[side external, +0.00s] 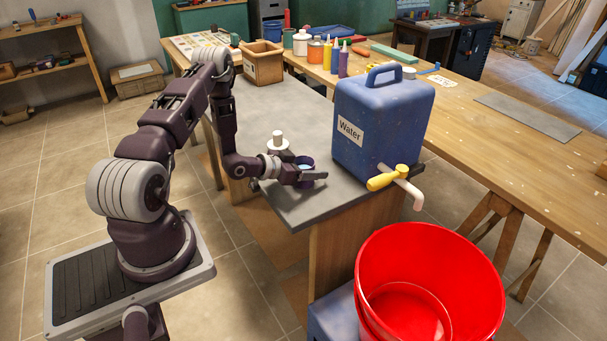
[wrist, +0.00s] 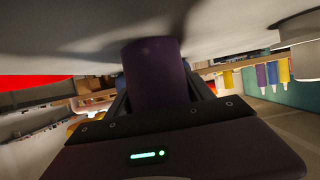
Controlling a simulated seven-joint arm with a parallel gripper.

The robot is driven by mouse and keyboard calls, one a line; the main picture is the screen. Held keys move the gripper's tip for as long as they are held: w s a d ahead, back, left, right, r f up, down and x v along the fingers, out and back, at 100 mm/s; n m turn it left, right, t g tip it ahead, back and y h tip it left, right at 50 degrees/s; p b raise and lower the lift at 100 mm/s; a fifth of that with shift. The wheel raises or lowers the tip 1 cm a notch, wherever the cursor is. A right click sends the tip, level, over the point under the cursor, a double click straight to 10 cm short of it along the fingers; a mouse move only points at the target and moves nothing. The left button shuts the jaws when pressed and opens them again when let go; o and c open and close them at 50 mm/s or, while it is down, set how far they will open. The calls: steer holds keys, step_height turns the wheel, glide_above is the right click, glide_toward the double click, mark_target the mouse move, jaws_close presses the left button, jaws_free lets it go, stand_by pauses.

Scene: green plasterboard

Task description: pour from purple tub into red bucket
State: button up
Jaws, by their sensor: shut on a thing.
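The purple tub (side external: 306,160) is at my gripper (side external: 312,178), above or on the grey counter's front part. Its open top faces up, with something pale blue inside. In the wrist view the purple tub (wrist: 158,75) stands between the fingers of my gripper (wrist: 160,92), which is shut on it. Whether its base touches the counter I cannot tell. The large red bucket (side external: 430,262) is at the lower right in the side view, lower than the counter and apart from the tub. Its visible inside looks empty. A red patch of it shows in the wrist view (wrist: 30,82).
A blue water container (side external: 375,125) with a yellow tap (side external: 388,178) stands right of my gripper. A white-topped object (side external: 277,141) is just behind the gripper. A wooden box (side external: 262,65) and several bottles (side external: 335,57) are farther back. The grey counter's (side external: 285,105) middle is clear.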

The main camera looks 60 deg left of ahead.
step_height(320, 180, up, 10)
stand_by(0.5)
steer(key=o, duration=0.8)
steer(key=shift+c, duration=0.2)
steer(key=c, duration=0.8)
steer(key=shift+o, duration=0.2)
